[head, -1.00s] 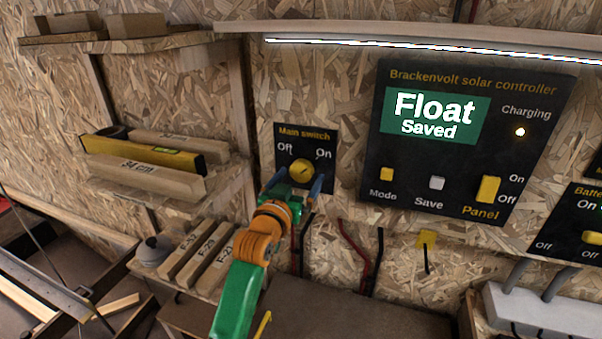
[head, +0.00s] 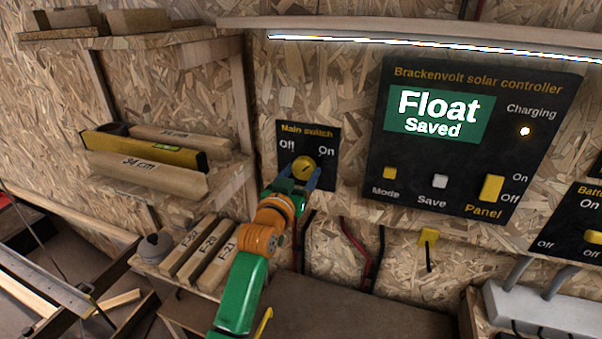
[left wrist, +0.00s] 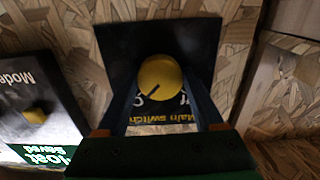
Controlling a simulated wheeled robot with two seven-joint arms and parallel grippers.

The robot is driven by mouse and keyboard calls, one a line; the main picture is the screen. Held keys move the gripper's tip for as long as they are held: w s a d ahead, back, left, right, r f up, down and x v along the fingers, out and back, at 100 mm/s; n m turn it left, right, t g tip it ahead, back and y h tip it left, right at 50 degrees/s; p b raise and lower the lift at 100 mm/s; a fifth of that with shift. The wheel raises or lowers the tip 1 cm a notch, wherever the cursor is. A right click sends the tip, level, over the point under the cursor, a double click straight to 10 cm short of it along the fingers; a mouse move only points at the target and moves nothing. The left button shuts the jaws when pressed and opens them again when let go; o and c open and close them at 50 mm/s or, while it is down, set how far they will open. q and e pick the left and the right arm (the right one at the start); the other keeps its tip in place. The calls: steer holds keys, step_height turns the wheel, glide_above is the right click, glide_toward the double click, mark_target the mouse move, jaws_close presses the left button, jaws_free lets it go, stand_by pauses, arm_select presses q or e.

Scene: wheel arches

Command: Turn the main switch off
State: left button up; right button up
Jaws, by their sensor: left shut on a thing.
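The main switch is a round yellow knob (head: 303,167) on a small black panel (head: 325,150) with "Off" at upper left and "On" at upper right. My left gripper (head: 300,176) has its blue fingers on either side of the knob and is shut on it. In the left wrist view the knob (left wrist: 160,76) lies between the fingertips (left wrist: 160,95), with the panel upside down. The knob's dark mark points to the lower left there, on the "On" side. The fingers partly hide the labels in that view. My right gripper is not in view.
The solar controller (head: 470,140) right of the switch reads "Float" and "Saved". A shelf (head: 225,185) with boards and a yellow level (head: 145,150) is at left. Wires (head: 372,260) hang below. A brown bench surface (head: 370,318) below is largely clear.

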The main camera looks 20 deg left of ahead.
arm_select(q)
steer(key=n+p, duration=0.2)
steer(key=n, duration=0.1)
steer(key=shift+r+n, duration=0.15)
steer(key=shift+n, duration=0.15)
steer(key=n+p, duration=0.2)
steer(key=n, duration=0.2)
steer(key=shift+n+p, duration=0.3)
steer(key=shift+p, duration=0.05)
steer(key=n+p, duration=0.1)
steer(key=n, duration=0.3)
steer(key=shift+d+n+p, duration=0.1)
steer(key=shift+n+p, duration=0.2)
steer(key=shift+p, duration=0.05)
steer(key=n+p, duration=0.1)
steer(key=n, duration=0.3)
steer(key=shift+n, duration=0.3)
steer(key=o, duration=1.4)
